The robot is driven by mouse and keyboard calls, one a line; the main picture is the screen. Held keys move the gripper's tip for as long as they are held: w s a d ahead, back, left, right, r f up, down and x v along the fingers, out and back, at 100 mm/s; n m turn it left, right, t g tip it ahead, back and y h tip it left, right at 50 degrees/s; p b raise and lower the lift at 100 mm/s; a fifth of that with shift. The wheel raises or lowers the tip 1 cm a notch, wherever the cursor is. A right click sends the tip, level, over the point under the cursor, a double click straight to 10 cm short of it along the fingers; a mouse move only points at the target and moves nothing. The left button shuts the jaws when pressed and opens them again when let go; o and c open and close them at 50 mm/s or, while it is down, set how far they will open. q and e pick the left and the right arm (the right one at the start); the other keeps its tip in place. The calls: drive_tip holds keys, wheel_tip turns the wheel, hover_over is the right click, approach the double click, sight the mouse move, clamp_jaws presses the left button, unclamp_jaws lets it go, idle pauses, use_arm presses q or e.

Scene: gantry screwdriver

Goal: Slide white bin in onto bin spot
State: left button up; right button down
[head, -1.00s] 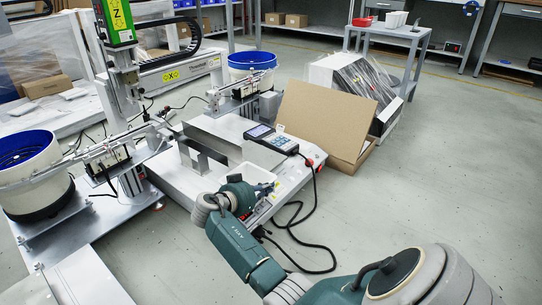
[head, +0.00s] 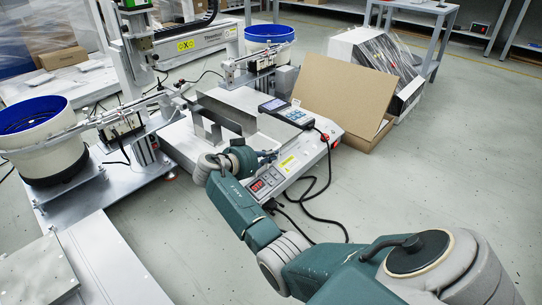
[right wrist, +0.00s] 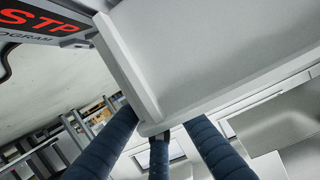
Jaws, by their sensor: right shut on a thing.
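The white bin (right wrist: 215,50) fills the upper part of the right wrist view as a large pale wall with a raised rim. My right gripper (right wrist: 155,128) is shut on the bin at its lower edge, with its dark ribbed fingers on it. In the head view my right gripper (head: 266,156) is at the front of the gantry machine (head: 310,152), beside the upright metal plates (head: 222,118). The bin is mostly hidden there behind my wrist and the plates. I cannot make out the bin spot clearly. My left gripper is not in view.
An open cardboard box (head: 338,98) stands behind. A blue-lined feeder bowl (head: 38,135) is at left. The right floor is clear.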

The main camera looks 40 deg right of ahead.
drive_tip(key=shift+f, duration=0.15)
drive_tip(key=c, duration=1.8)
unclamp_jaws()
drive_tip(key=shift+f, duration=0.1)
drive_tip(key=shift+a, duration=0.1)
drive_tip(key=v, duration=1.2)
